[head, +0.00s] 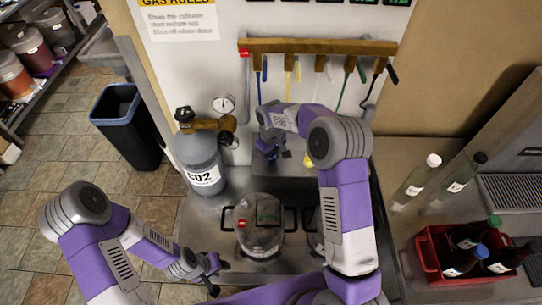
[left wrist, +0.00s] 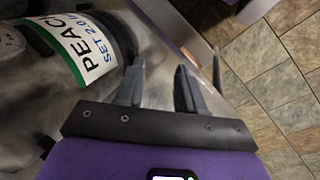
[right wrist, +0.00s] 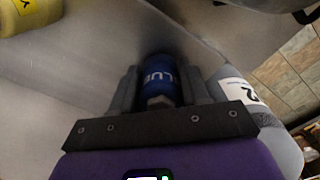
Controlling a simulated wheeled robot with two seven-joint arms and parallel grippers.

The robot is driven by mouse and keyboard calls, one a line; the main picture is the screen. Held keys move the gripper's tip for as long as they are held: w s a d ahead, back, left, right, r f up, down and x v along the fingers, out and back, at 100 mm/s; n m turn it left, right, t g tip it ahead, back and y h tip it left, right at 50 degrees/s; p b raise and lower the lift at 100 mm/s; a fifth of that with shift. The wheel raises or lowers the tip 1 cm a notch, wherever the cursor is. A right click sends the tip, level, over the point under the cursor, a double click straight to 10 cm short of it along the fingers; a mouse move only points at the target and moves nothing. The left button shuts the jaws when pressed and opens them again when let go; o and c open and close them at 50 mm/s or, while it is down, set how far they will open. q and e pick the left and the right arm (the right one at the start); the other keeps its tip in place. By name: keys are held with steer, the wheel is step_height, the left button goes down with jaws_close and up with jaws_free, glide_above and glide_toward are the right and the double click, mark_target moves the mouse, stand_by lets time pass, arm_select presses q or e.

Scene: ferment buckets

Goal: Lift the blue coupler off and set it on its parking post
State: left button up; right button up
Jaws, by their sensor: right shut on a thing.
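The blue coupler (right wrist: 160,78) is a blue cylinder with white letters, between the two fingers of my right gripper (right wrist: 158,90) in the right wrist view. The gripper is shut on it. In the head view my right gripper (head: 268,150) is above the steel surface by the back wall, right of the CO2 cylinder, and largely hides the coupler. I cannot tell what is under the coupler, nor which part is its parking post. My left gripper (head: 210,278) is open and empty at the front left; its spread fingers (left wrist: 160,88) show in the left wrist view.
A wooden rail (head: 318,46) carries several coloured hoses. A grey CO2 cylinder (head: 197,155) stands left of my right gripper. A yellow coupler (head: 307,160) is to its right. A lidded bucket (head: 258,240) sits in front. A red crate (head: 432,265) with bottles is at right.

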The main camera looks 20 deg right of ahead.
steer(key=shift+f+b, duration=0.35)
steer(key=shift+f, duration=0.2)
stand_by(0.9)
steer(key=o, duration=1.7)
steer(key=shift+r, duration=0.1)
steer(key=shift+r+p, duration=2.6)
steer(key=shift+r, duration=1.15)
steer(key=shift+s+f, duration=0.1)
steer(key=shift+f, duration=0.05)
